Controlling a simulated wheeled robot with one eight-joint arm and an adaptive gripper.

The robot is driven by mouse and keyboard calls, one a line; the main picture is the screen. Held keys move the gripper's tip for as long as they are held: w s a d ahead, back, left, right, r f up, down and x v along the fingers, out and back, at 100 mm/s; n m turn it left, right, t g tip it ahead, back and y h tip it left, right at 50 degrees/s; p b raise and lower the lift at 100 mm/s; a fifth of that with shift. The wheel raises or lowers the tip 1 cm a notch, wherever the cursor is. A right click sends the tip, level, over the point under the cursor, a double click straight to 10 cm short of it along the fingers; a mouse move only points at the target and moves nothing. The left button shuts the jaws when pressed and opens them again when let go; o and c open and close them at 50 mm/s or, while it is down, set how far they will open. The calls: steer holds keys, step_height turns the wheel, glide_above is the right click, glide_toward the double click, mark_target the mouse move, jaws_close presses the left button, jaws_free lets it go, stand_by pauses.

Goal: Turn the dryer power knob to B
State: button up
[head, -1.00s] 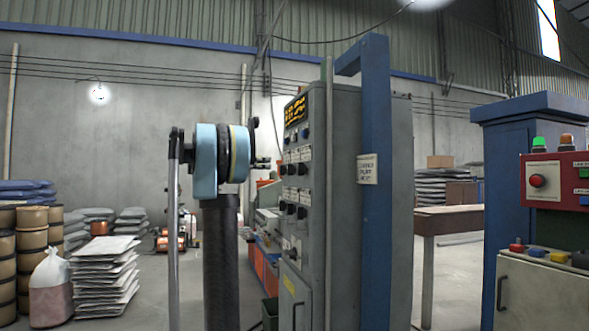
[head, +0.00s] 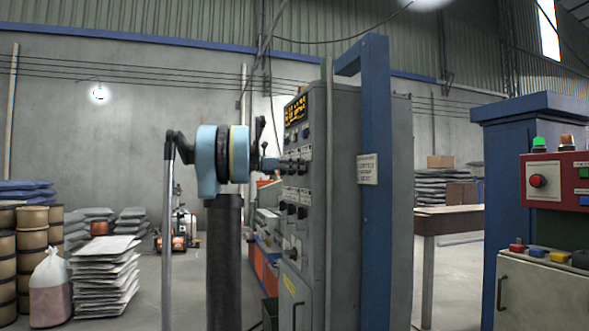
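The grey control cabinet (head: 342,200) stands upright in the middle of the head view, its front face seen at a steep angle. Several dark knobs (head: 291,208) sit in rows on that face, under a display with yellow characters (head: 295,109). The labels are too small to read, so I cannot tell which knob is the dryer power knob or where it points. My gripper (head: 273,163) is close to the upper knob row, partly hidden behind my arm. I cannot see its fingers clearly, nor whether it touches a knob.
A blue post (head: 376,200) stands right beside the cabinet. A red box with buttons (head: 556,181) and a blue cabinet are at the right. A table (head: 452,212) stands behind.

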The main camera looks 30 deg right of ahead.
jaws_close()
steer(key=shift+m, duration=0.4)
steer(key=m, duration=0.3)
steer(key=shift+s+m, duration=0.35)
steer(key=shift+m, duration=0.05)
steer(key=shift+s+a+f+m, duration=0.1)
steer(key=shift+s+f+m, duration=0.1)
steer(key=shift+m, duration=0.9)
steer(key=shift+s+a+f+m, duration=0.1)
steer(key=shift+s+m, duration=0.05)
steer(key=shift+m, duration=0.95)
jaws_free()
steer(key=shift+d, duration=0.1)
